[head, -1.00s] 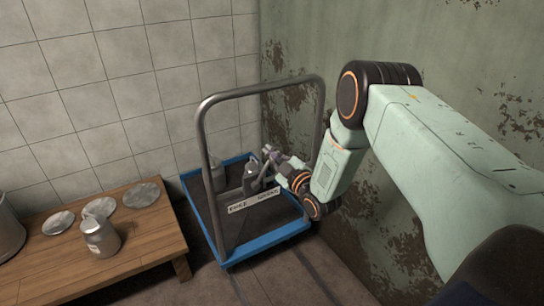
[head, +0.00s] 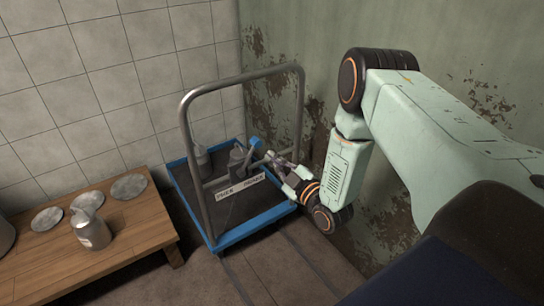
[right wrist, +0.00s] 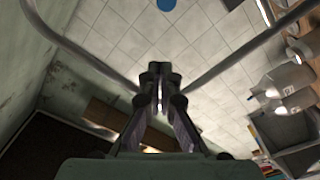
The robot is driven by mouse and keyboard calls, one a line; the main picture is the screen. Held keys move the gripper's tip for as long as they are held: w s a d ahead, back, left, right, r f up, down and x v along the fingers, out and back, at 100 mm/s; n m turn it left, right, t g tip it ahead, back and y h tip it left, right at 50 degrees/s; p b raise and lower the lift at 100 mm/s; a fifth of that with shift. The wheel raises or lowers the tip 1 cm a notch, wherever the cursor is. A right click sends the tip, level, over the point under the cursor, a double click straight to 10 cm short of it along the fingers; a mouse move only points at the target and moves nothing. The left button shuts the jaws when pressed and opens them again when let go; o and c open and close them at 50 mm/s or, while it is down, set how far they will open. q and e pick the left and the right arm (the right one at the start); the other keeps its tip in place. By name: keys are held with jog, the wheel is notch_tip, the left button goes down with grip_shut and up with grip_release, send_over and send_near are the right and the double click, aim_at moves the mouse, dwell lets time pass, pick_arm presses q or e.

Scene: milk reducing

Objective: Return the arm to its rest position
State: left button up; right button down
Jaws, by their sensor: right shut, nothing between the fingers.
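My right arm comes in from the right in the head view. My right gripper (head: 272,158) is shut and empty, by the right part of the blue-edged cart (head: 232,239), near its handle frame (head: 186,140). In the right wrist view the fingertips (right wrist: 160,78) are together with nothing between them. My left gripper is not in view.
A metal can (head: 202,158) and a darker container (head: 237,160) stand on the cart, with a blue part (head: 255,145) close to my gripper. A wooden table (head: 130,235) at left holds a metal jug (head: 92,232) and several round lids. A worn green wall (head: 330,60) stands behind my arm.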

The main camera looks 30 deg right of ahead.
jog(key=shift+a, duration=0.15)
jog(key=s+a+f+m+g, duration=0.3)
jog(key=s+f+m+g, duration=0.15)
jog(key=s+f, duration=0.35)
jog(key=s+a+f+m+g, duration=0.3)
jog(key=s+f+m+g, duration=0.1)
jog(key=s+f+g, duration=0.3)
jog(key=s+a+g, duration=0.2)
jog(key=s+g, duration=0.1)
jog(key=s, duration=0.8)
jog(key=s+a+m+g+h, duration=0.1)
jog(key=s+a+g, duration=0.2)
jog(key=s, duration=0.9)
jog(key=shift+a+g, duration=0.2)
jog(key=shift+g, duration=0.35)
jog(key=shift+r, duration=0.15)
